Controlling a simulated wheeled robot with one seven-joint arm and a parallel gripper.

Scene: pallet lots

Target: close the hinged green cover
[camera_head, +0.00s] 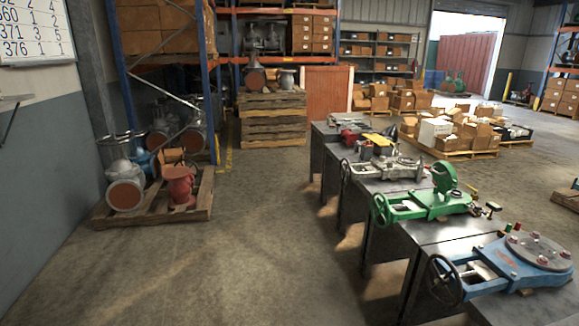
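The green device (428,206) sits on the row of grey workbenches at the right, with a green handwheel at its left end. Its round green cover (445,178) stands raised, roughly upright, above the right part of the green body. The hinge itself is too small to make out. My gripper is not in view, and no part of my arm shows near the bench.
A blue device (510,266) with a handwheel lies on the nearest bench, and a grey one (387,172) lies beyond the green. Small loose parts lie right of the green device. Open concrete floor (250,260) lies left of the benches. A loaded pallet (155,215) stands at left.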

